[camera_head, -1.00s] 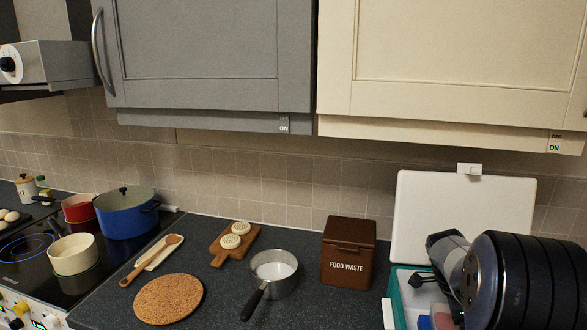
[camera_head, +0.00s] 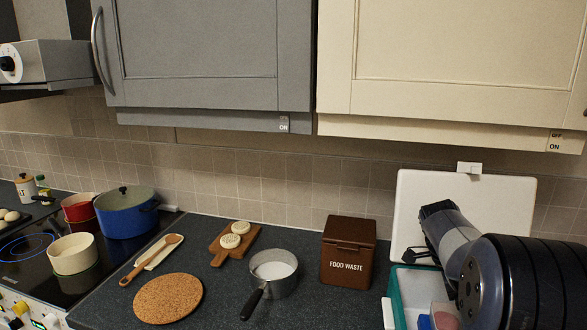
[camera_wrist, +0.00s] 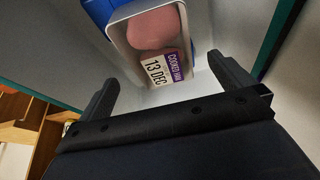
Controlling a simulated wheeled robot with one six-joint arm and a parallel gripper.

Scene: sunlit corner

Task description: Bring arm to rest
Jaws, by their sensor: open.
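My gripper (camera_head: 420,235) is at the right of the head view, in front of the white board and above the teal-edged container (camera_head: 398,305). My arm hides much of that container. In the wrist view my gripper (camera_wrist: 163,72) has its two dark fingers spread apart with nothing held between them. Beyond the fingertips lies a blue-and-white tub (camera_wrist: 118,38) with pink contents and a label reading "COOKED HAM 13 DEC". The tub sits inside the pale-walled container and is apart from the fingers.
A white board (camera_head: 410,190) leans against the tiles behind my gripper. A brown food waste bin (camera_head: 348,250) stands just left of the container. A saucepan (camera_head: 272,285), cork mat (camera_head: 168,299) and wooden board (camera_head: 220,255) lie farther left. Cupboards hang above.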

